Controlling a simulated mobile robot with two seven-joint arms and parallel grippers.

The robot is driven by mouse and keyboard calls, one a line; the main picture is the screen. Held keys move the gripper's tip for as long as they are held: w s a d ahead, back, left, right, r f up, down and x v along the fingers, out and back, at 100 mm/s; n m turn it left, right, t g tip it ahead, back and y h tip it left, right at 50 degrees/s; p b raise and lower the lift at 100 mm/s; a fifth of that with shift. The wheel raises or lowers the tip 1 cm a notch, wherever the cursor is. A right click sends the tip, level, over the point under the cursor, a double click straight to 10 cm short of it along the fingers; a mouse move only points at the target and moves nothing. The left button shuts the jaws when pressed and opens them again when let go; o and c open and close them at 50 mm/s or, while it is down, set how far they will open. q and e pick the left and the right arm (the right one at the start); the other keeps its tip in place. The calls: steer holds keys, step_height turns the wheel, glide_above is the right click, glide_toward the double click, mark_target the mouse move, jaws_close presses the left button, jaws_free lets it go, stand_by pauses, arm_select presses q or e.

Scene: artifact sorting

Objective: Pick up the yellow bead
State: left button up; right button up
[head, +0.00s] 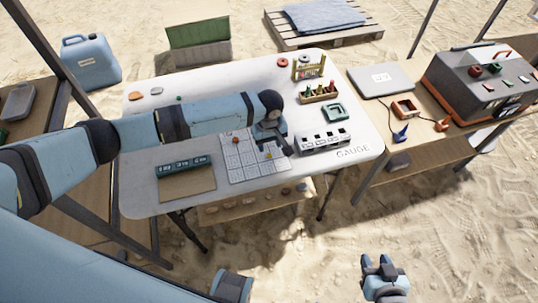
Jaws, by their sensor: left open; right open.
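A small yellow bead (269,156) lies on the white gridded sheet (240,172) on the table. My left gripper (271,143) is right above and beside the bead, pointing down, with its jaws open. The bead shows just below the fingertips. I cannot tell whether the fingers touch it. My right gripper (378,261) is open and empty, low in the picture over the sand, away from the table.
A labelled teal box (184,164) stands left of the sheet. A white slotted block (325,141), a teal square dish (334,111) and a wooden rack (319,94) stand to the right. A small reddish bead (236,140) lies near the sheet's top edge.

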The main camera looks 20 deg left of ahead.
mark_target(269, 154)
arm_select(q)
step_height(269, 154, down, 5)
steer(key=shift+s+f, duration=0.1)
steer(key=shift+f, duration=0.05)
steer(key=shift+c, duration=0.2)
jaws_close()
